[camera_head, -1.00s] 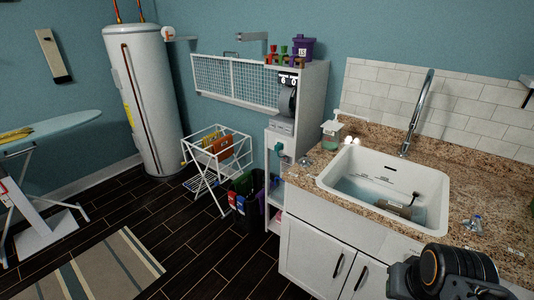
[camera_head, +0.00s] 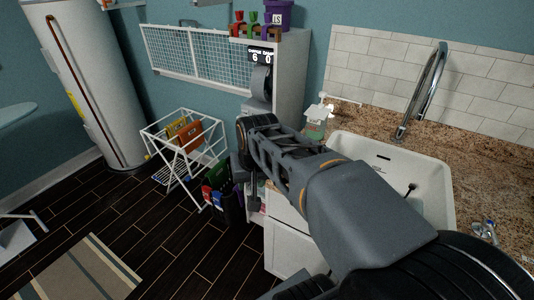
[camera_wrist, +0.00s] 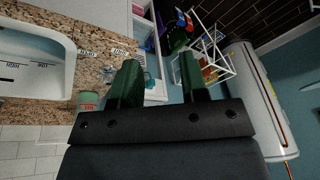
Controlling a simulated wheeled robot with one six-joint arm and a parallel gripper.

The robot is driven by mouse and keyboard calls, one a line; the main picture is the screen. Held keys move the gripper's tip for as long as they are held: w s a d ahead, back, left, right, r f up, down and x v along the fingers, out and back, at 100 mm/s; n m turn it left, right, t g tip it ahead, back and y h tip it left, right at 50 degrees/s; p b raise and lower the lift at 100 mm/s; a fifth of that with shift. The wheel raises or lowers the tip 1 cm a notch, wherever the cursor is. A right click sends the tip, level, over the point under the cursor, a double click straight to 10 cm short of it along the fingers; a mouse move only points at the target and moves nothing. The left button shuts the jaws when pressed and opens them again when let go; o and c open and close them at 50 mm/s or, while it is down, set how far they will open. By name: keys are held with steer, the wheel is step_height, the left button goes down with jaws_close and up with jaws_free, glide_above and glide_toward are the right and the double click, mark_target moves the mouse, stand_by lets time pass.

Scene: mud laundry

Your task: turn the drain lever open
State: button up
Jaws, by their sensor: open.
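My gripper (camera_wrist: 158,75) is open and empty in the wrist view, its two dark green fingers apart over the left end of the counter and the floor beyond. In the head view my arm reaches across the sink's left side and hides that counter end. The white sink (camera_head: 433,208) is partly covered by my arm; it also shows in the wrist view (camera_wrist: 38,60). A small dark stick-like piece (camera_head: 411,188) shows inside it. Two small printed labels (camera_wrist: 86,52) lie on the counter beside the sink. I cannot tell for sure which part is the drain lever.
A green soap bottle (camera_wrist: 88,101) stands close to one finger. The curved faucet (camera_head: 420,95) rises behind the sink. A tall shelf unit (camera_head: 291,80), dark bins (camera_head: 229,207) and a white drying rack (camera_head: 164,153) stand left of the counter. Open floor lies farther left.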

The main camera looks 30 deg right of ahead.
steer(key=w+d+r+m+g+y, duration=0.1)
steer(key=w+d+m, duration=0.4)
steer(key=d, duration=0.5)
steer(key=w+d+r+m, duration=0.1)
steer(key=w+d+m, duration=0.4)
steer(key=d, duration=0.5)
steer(key=shift+n, duration=0.3)
steer(key=x, duration=1.2)
steer(key=shift+w+d+f+p, duration=0.1)
steer(key=shift+w+d+p, duration=0.25)
steer(key=shift+x, duration=0.85)
jaws_close()
